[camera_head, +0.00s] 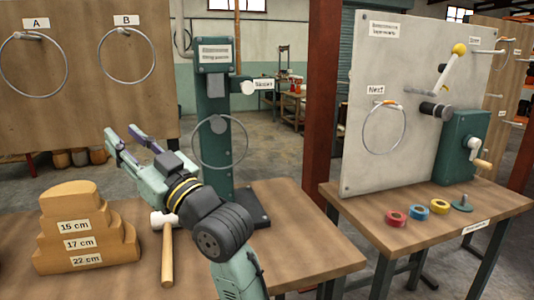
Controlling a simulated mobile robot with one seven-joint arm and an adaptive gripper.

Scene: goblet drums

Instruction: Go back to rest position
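My gripper (121,133) is in the left half of the head view, above the near table. Its two fingers point up and to the left and stand apart, with nothing visible between them. My forearm rises from the bottom edge and hides part of the table and of the green post's lower part. The gripper appears in front of the wooden board with hoops A (36,96) and B (126,82). The distance between gripper and board is hard to judge.
A stepped wooden block (80,230) and a mallet (167,255) are on the near table (305,235). A green post (213,120) with a hoop stands behind my arm. At right, another table (400,240) bears a pale panel (390,60), a crank box (462,145) and coloured tape rolls (396,217).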

